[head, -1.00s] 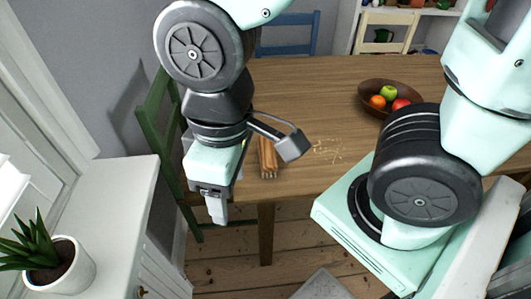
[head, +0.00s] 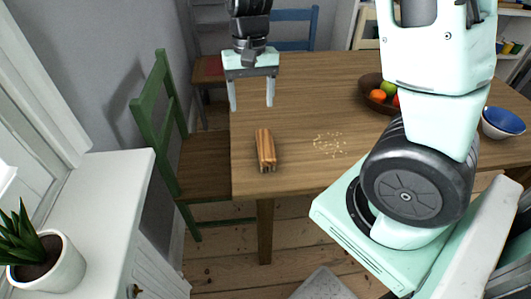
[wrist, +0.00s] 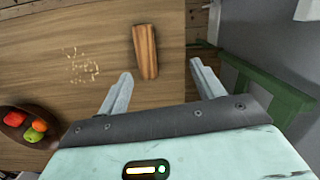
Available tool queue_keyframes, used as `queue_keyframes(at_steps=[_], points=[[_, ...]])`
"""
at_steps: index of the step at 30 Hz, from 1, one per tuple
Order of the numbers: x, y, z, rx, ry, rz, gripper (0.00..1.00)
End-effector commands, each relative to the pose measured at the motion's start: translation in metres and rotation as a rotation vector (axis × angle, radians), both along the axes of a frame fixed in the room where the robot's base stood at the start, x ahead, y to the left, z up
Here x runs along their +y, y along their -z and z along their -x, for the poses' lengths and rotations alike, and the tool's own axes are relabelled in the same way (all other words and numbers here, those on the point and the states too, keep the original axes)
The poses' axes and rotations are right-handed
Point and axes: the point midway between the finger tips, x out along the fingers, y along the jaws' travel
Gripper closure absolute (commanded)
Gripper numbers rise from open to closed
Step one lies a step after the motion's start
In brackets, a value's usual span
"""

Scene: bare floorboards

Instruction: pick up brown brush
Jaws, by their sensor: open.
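The brown brush (head: 265,148) lies on the wooden table near its front left corner, with its bristle end towards the front edge. It also shows in the wrist view (wrist: 145,52), beyond my fingertips and roughly between their lines. My gripper (head: 252,106) is open and empty, with its two fingers apart and pointing down over the table's far left part. It is farther back than the brush and does not touch it. In the wrist view my gripper (wrist: 160,78) also shows both fingers spread with nothing between them.
Pale crumbs (head: 330,145) lie on the table (head: 310,95) right of the brush. A wooden bowl of fruit (head: 372,82) stands farther back right, and a blue bowl (head: 503,122) at the right. A green chair (head: 155,110) stands at the table's left side. A potted plant (head: 45,262) stands on a white cabinet.

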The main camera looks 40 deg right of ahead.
Motion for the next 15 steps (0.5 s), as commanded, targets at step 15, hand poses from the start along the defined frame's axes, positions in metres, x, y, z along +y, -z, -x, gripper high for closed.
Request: queue_keyframes(at_steps=[15], points=[[-0.038,0.074,-0.002,0.022,0.138,0.030,0.33]])
